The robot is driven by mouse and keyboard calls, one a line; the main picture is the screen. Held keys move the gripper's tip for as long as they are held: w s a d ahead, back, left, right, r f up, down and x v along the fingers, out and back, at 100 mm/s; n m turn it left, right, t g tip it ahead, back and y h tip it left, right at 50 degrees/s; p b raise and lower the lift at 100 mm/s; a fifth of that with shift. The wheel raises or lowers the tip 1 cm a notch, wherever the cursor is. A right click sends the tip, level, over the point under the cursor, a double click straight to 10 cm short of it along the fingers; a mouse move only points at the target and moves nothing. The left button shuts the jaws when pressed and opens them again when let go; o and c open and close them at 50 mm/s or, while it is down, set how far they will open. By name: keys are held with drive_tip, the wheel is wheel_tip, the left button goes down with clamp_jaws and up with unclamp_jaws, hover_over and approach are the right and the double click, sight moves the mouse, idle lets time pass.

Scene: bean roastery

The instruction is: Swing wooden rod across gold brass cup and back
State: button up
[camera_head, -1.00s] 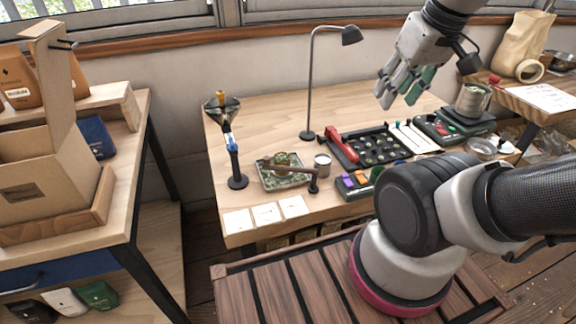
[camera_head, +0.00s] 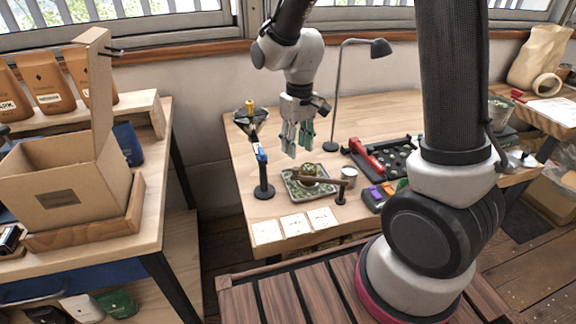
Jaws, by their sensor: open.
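The wooden rod (camera_head: 325,178) lies level at the front of a small patterned tray (camera_head: 296,195) on the bench. Its right end meets a short black post (camera_head: 340,194). A small rounded gold-green object (camera_head: 309,170), which may be the brass cup, sits in the tray just behind the rod; its details are too small to tell. My gripper (camera_head: 299,148) is open and empty, pointing down above the back of the tray. It appears apart from both rod and cup.
A desk lamp (camera_head: 333,110) stands behind. White cards (camera_head: 294,222) lie in front. My arm hides part of the bench's right side.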

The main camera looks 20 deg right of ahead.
sight(296, 168)
wheel_tip(296, 168, down, 8)
drive_tip(key=shift+a+r, duration=0.1)
drive_tip(key=shift+r, duration=0.1)
clamp_jaws()
